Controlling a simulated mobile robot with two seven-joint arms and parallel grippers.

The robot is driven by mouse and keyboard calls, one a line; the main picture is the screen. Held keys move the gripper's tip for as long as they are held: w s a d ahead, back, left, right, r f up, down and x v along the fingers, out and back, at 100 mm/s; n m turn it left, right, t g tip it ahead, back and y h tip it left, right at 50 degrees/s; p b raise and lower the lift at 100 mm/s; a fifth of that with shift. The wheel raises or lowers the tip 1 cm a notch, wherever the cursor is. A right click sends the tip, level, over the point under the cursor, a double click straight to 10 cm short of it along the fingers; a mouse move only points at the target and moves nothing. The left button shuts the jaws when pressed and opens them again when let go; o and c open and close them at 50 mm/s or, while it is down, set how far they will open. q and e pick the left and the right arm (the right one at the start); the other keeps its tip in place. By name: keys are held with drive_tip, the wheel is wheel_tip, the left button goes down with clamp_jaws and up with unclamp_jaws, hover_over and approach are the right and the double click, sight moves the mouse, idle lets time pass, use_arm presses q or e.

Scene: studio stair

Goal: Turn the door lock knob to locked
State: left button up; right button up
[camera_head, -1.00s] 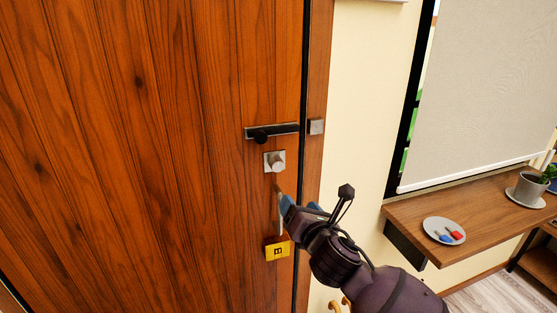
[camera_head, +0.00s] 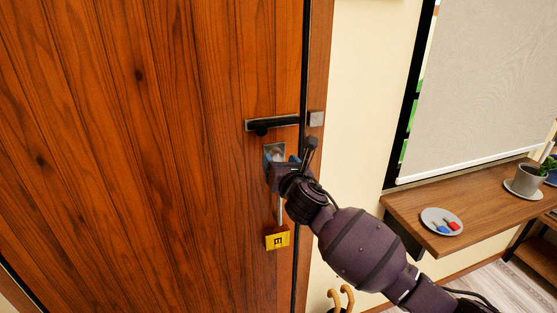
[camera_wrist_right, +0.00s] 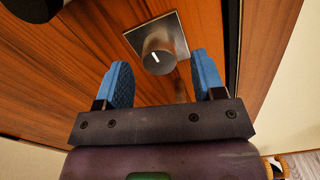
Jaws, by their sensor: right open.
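The door lock knob (camera_wrist_right: 157,60) is a round grey knob with a white line mark, on a square metal plate (camera_wrist_right: 168,28) on the wooden door. In the head view the plate (camera_head: 274,149) shows below the black handle, and my right gripper mostly hides the knob. My right gripper (camera_head: 273,168) is at the lock, coming in from below right. In the right wrist view its blue fingers (camera_wrist_right: 163,68) are open, with the knob between their tips and a gap on both sides. Whether the tips reach around the knob is unclear. My left gripper is not in view.
The black door handle (camera_head: 272,125) sits just above the lock. A yellow tag (camera_head: 277,240) hangs below it. To the right are a wooden shelf (camera_head: 405,212) with a plate (camera_head: 441,220) holding small red and blue items and a potted plant (camera_head: 531,180), under a blind (camera_head: 485,85).

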drive_tip(key=shift+x, duration=0.85)
drive_tip(key=shift+c, duration=0.3)
drive_tip(key=c, duration=0.9)
drive_tip(key=shift+o, duration=0.2)
